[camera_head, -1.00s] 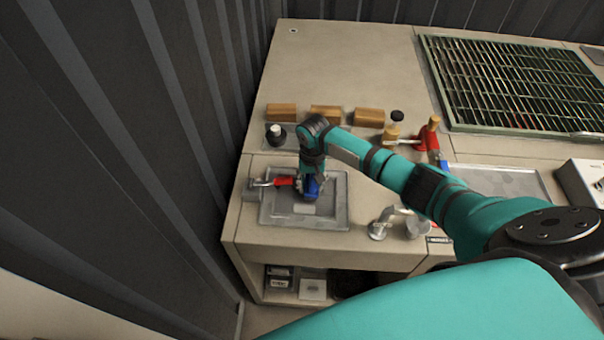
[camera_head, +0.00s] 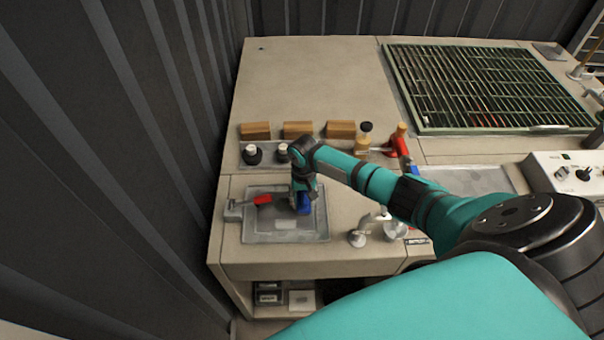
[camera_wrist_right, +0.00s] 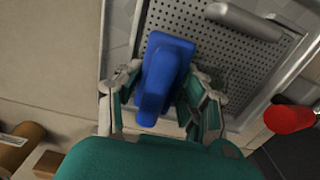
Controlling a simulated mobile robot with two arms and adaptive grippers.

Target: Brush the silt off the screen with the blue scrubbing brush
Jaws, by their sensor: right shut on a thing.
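My right gripper (camera_head: 302,200) is shut on the blue scrubbing brush (camera_head: 304,208), over the right part of a grey sink-like tray (camera_head: 262,237) on the bench. The right wrist view shows the blue brush (camera_wrist_right: 166,75) between the two fingers of my right gripper (camera_wrist_right: 160,95). Below it lies the screen (camera_wrist_right: 222,62), a grey perforated metal plate with a metal frame. I cannot tell whether the bristles touch it, because the brush and fingers hide that spot. Silt is not clearly distinguishable. My left gripper is not in view.
Several wooden blocks (camera_head: 298,130), black-and-white knobs (camera_head: 253,153) and a red fitting (camera_head: 397,146) sit behind. Metal fittings (camera_head: 358,238) stand right of the tray. A green grating (camera_head: 490,90) lies at the back right.

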